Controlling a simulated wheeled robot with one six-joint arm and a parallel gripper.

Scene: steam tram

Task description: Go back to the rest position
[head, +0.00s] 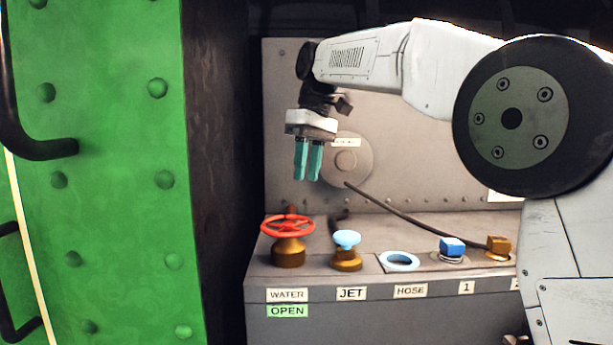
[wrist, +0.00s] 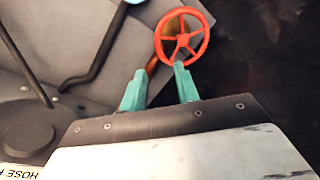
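My gripper (head: 308,160) hangs fingers-down in the head view, in the air above the console and in front of its grey back panel. Its two teal fingers are a little apart with nothing between them. In the wrist view my gripper (wrist: 160,82) also shows a gap between the fingers. The red water valve wheel (head: 287,225) stands on a brass base below and slightly left of my gripper, clear of the fingers. It also shows beyond the fingertips in the wrist view (wrist: 182,37).
A light-blue jet knob (head: 347,239), a light-blue hose ring (head: 399,261), a blue cap (head: 452,246) and a brass fitting (head: 499,245) line the console. A dark lever (head: 395,214) slants above them. A green riveted wall (head: 110,200) stands left. A green plate reads OPEN (head: 287,311).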

